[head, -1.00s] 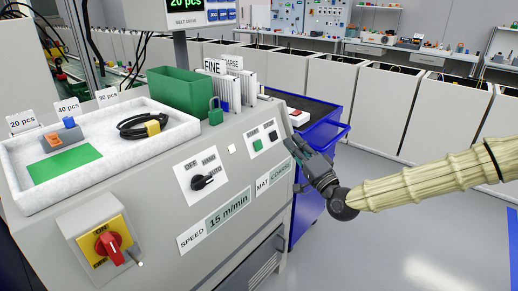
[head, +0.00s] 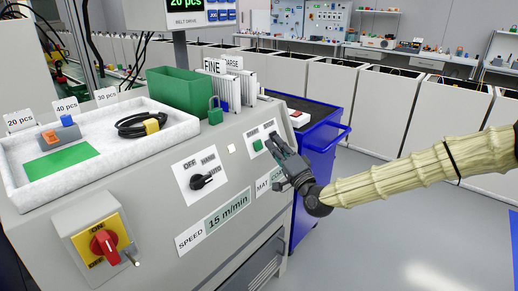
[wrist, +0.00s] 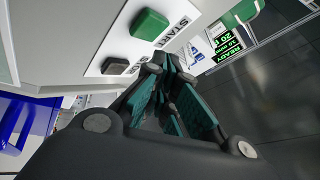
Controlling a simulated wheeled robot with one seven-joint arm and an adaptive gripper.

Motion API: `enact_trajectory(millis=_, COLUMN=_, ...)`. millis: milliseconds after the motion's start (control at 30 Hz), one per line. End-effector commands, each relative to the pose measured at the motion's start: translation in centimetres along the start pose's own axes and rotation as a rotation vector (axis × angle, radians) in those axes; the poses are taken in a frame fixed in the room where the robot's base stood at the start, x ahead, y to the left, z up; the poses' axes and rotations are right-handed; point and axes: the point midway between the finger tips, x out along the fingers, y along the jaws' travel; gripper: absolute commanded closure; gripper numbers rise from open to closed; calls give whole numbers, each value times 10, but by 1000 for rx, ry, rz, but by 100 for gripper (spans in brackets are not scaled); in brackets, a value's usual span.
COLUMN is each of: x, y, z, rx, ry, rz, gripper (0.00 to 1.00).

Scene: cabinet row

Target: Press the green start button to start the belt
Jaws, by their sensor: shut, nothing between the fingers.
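The green start button (head: 257,145) sits on a white label plate on the sloped grey console front. It also shows in the wrist view (wrist: 150,23), at the top, raised and uncovered, beside the word START. My gripper (head: 276,145) is shut and empty, just right of the green button in the head view. In the wrist view its fingertips (wrist: 168,64) lie below the green button in the picture, near the lower edge of the label plate. A gap shows between fingertips and green button there; whether they touch the plate I cannot tell.
A dark button (wrist: 116,65) sits beside the green one on the same plate. The rotary selector (head: 202,182) and red main switch (head: 104,243) are further left on the console. A blue cart (head: 318,150) stands close on the right; open floor lies beyond.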

Motion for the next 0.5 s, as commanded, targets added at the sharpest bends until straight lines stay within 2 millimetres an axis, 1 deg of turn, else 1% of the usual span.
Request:
enact_trajectory(millis=33, x=2, y=3, z=2, rx=0, ry=0, rz=0, gripper=100)
enact_trajectory(millis=200, x=8, y=6, z=6, rx=1, ry=-1, rz=-1, gripper=100)
enact_trajectory(millis=500, x=9, y=6, z=7, rx=0, ry=0, rz=-1, gripper=100)
